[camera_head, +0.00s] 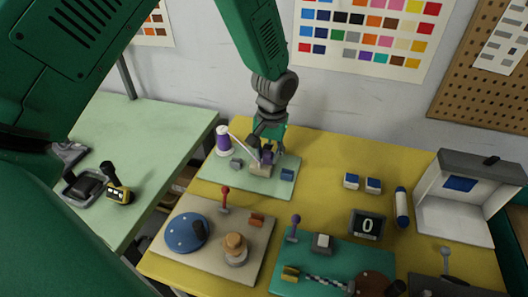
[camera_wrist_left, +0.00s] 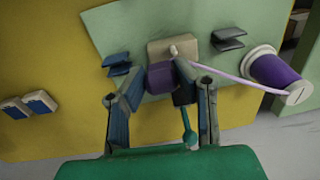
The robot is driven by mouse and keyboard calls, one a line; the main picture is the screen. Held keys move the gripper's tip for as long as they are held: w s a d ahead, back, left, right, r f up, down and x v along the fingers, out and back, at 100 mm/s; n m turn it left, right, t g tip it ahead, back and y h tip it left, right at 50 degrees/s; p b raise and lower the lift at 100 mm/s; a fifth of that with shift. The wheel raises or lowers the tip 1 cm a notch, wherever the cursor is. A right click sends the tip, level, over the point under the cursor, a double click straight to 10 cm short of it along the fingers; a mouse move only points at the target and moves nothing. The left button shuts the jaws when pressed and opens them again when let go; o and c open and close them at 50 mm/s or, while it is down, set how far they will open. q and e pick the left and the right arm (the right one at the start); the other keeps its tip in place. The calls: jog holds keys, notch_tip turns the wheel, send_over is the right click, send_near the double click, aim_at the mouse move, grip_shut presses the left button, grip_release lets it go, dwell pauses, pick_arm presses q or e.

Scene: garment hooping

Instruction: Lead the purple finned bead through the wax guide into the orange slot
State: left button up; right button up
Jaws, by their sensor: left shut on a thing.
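My left gripper (camera_head: 267,154) reaches down over the pale green mat at the back of the yellow table. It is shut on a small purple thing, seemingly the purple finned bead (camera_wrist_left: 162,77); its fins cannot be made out. A tan block (camera_head: 260,171), possibly the wax guide, sits just in front of the gripper; it also shows in the left wrist view (camera_wrist_left: 158,48). A pale thread (camera_wrist_left: 235,78) runs from the purple spool (camera_head: 223,140) to a white tip at the block. A small orange piece (camera_head: 257,219) lies on the beige board; I cannot tell if it is the slot.
A grey clip (camera_head: 236,163) and a blue clip (camera_head: 287,175) flank the tan block. The beige board (camera_head: 170,265) with a blue disc and red lever stands in front, beside a teal board (camera_head: 330,262). A counter showing 0 (camera_head: 367,225) is to the right.

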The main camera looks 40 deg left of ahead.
pick_arm(q)
jog(key=shift+w+d, duration=0.15)
jog(key=shift+d, duration=0.4)
jog(key=shift+r+p, duration=2)
jog(key=shift+p, duration=0.1)
